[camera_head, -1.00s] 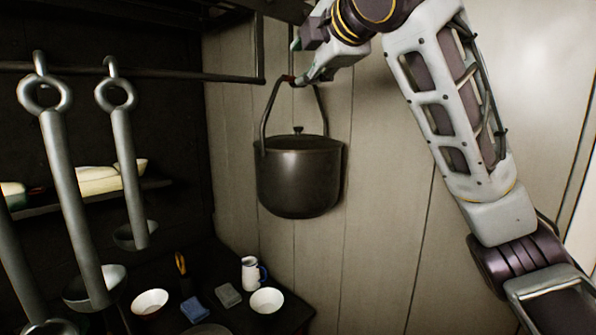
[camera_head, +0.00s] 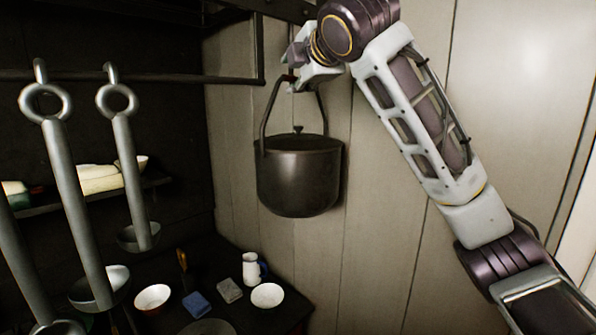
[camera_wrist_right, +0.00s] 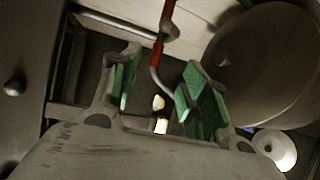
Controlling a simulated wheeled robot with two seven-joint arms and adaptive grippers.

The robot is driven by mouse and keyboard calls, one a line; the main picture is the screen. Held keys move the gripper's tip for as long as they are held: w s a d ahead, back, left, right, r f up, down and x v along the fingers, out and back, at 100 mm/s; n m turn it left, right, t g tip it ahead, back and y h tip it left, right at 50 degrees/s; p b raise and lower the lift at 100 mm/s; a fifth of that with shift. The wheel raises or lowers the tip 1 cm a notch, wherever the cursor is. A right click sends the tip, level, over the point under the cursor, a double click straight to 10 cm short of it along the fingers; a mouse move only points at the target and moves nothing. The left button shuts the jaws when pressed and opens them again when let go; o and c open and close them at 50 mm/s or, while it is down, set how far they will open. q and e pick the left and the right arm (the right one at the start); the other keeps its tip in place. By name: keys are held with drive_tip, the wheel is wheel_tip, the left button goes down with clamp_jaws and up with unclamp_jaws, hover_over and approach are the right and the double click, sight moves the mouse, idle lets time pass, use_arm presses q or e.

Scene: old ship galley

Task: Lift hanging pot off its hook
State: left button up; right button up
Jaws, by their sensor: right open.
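The dark lidded pot (camera_head: 299,178) hangs upright by its tall bail handle (camera_head: 267,113) against the pale plank wall. My right gripper (camera_head: 298,77) is at the top of the bail, coming in from the upper right, and hides the hook there. In the right wrist view the jaws (camera_wrist_right: 158,88) are open, with green pads. A red-sleeved bar with a bent metal part (camera_wrist_right: 160,48) reaches between or just beyond them; I cannot tell whether it touches them. The pot also shows at upper right there (camera_wrist_right: 268,65). My left gripper is not in view.
A dark rail (camera_head: 170,77) runs at upper left, with several ladles (camera_head: 70,195) hanging in front. Below is a dark counter with bowls (camera_head: 152,298), a white mug (camera_head: 250,269) and blocks. A shelf (camera_head: 60,205) holds more items. The wall right of the pot is bare.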

sight(289, 78)
drive_tip(key=shift+w, duration=0.1)
drive_tip(key=shift+r+p+x, duration=0.1)
drive_tip(key=shift+p+x, duration=0.4)
drive_tip(key=shift+x, duration=0.25)
drive_tip(key=shift+r+p+x, duration=0.15)
drive_tip(key=shift+p+x, duration=0.3)
drive_tip(key=shift+x, duration=0.3)
drive_tip(key=shift+p+x, duration=0.3)
drive_tip(key=shift+x, duration=0.75)
drive_tip(key=shift+a+f, duration=0.1)
drive_tip(key=shift+f, duration=0.1)
clamp_jaws()
